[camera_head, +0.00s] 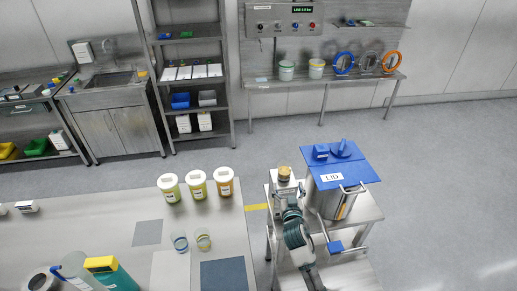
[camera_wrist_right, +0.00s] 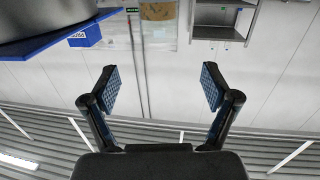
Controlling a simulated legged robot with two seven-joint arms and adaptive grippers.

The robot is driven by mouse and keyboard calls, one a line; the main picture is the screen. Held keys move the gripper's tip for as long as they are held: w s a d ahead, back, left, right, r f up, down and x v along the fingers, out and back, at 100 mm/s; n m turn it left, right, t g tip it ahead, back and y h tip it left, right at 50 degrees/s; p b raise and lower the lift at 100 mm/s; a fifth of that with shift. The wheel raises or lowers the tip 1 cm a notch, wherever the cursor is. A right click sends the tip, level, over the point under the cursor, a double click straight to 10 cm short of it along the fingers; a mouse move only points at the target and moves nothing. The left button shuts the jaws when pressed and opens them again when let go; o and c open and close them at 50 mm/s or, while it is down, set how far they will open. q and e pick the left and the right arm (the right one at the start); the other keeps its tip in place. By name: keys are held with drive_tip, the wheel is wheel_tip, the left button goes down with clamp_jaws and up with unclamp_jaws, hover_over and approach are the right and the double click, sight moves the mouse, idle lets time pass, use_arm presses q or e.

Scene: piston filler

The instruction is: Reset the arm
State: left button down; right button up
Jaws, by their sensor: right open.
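My right arm comes up from the bottom of the head view. Its gripper (camera_head: 289,203) is in front of the filler's small platform, close to the left side of the steel hopper (camera_head: 345,206). In the right wrist view the two fingers of my right gripper (camera_wrist_right: 162,88) stand wide apart with nothing between them. A blue lid board (camera_head: 347,172) marked LID lies over the hopper. A small container with a tan top (camera_head: 284,174) stands just beyond the gripper; I cannot tell whether they touch. My left gripper is out of view.
Left of the arm is a table (camera_head: 100,230) with several tubs (camera_head: 197,184), two small cups (camera_head: 203,241), a dark blue mat (camera_head: 223,275) and bottles (camera_head: 112,272). A shelf rack (camera_head: 190,75) and wall bench (camera_head: 325,78) stand behind. Open floor (camera_head: 440,190) lies right.

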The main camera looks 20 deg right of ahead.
drive_tip(key=s+a+f+n+g+y, duration=0.1)
drive_tip(key=s+a+f+g+y, duration=0.15)
drive_tip(key=s+f, duration=0.45)
drive_tip(key=s+a+f+n+g+y, duration=0.1)
drive_tip(key=s+a+f+g, duration=0.3)
drive_tip(key=s+f, duration=0.35)
drive_tip(key=s+a+f+n+g+y, duration=0.1)
drive_tip(key=s+a+f+g, duration=0.15)
drive_tip(key=s, duration=0.45)
drive_tip(key=s+a+f+n+g+y, duration=0.1)
drive_tip(key=s+a+f+n+g, duration=0.1)
drive_tip(key=s+a, duration=0.3)
drive_tip(key=s+a+f+n+g+y, duration=0.1)
drive_tip(key=s+a+f+g, duration=0.1)
drive_tip(key=s, duration=0.6)
wheel_tip(320, 180, down, 28)
drive_tip(key=s+g, duration=0.1)
drive_tip(key=s, duration=0.1)
drive_tip(key=s+d+f, duration=0.1)
drive_tip(key=s+f, duration=0.6)
drive_tip(key=s, duration=0.1)
drive_tip(key=s+d+f+g, duration=0.1)
drive_tip(key=s+d+f, duration=0.1)
drive_tip(key=s+f, duration=0.5)
drive_tip(key=shift+s+d+f+n, duration=0.3)
drive_tip(key=shift+s, duration=0.6)
